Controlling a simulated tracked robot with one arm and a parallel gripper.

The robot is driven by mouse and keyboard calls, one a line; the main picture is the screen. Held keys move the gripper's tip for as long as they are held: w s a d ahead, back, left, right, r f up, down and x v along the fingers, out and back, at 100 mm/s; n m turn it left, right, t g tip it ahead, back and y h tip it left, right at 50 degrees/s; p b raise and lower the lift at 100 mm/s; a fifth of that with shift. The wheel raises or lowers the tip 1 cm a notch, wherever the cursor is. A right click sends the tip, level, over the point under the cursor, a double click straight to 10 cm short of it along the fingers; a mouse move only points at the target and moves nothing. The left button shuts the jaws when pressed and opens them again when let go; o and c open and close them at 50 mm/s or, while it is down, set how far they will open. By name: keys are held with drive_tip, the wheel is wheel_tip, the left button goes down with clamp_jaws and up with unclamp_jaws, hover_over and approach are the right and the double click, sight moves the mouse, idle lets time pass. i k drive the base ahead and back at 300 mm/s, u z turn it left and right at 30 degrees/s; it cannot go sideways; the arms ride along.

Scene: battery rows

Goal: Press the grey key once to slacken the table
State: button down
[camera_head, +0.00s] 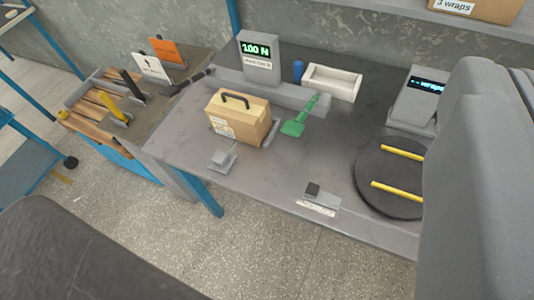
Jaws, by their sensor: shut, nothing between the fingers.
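A small control block with a dark grey key (312,188) and a lighter grey part (325,200) sits at the front edge of the grey workbench (270,180). A white label (315,209) lies in front of it, too small to read. A round dark turntable (372,194) with two yellow bars is to its right, partly hidden by a large grey part of mine. A display (257,52) at the back reads 100 N. Another small grey block (223,159) stands near the bench's left front. My gripper's fingers do not show.
A cardboard box with a black handle (240,115) and a green tool (299,118) stand on the bench. The bench front between the left block and key is clear.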

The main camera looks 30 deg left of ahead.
sight(220, 159)
drive_tip(key=z, duration=0.9)
drive_tip(key=k, duration=1.1)
drive_tip(key=u, duration=1)
drive_tip(key=i, duration=1)
drive_tip(key=z, duration=0.05)
